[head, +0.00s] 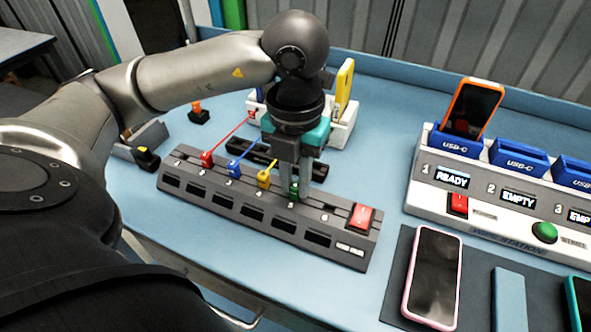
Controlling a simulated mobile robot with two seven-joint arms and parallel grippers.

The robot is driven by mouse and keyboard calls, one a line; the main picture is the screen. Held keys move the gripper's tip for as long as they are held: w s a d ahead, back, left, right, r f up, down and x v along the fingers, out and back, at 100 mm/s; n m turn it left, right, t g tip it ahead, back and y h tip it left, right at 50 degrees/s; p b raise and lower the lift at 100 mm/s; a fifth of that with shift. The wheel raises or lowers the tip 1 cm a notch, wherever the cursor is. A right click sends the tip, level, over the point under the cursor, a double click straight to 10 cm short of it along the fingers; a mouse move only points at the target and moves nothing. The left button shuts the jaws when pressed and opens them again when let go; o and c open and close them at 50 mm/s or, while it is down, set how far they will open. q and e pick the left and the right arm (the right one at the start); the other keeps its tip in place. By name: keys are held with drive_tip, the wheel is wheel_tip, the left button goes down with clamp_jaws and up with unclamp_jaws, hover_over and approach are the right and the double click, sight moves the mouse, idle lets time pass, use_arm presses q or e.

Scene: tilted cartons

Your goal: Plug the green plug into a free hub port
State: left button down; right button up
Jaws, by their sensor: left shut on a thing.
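The grey hub (230,206) lies across the table with a row of numbered ports and a red switch (361,216) at its right end. A red plug (207,158), a blue plug (234,168) and a yellow plug (264,179) stand in its ports, each with a cord. The green plug (294,191) is at a port to the right of the yellow one. My left gripper (297,184) points down over the hub and is shut on the green plug. The fingers partly cover it, so I cannot tell how deep it sits. My right gripper is not in view.
A white workstation (487,218) with blue USB-C docks stands at right, an orange phone (472,107) in one. A pink phone (434,276) lies on a dark mat in front. A white holder (343,126) and a black strip stand behind the hub.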

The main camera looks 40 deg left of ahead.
use_arm(q)
drive_tip(key=shift+c, duration=1.5)
unclamp_jaws()
drive_tip(key=shift+r+p, duration=2.7)
drive_tip(key=shift+r, duration=0.85)
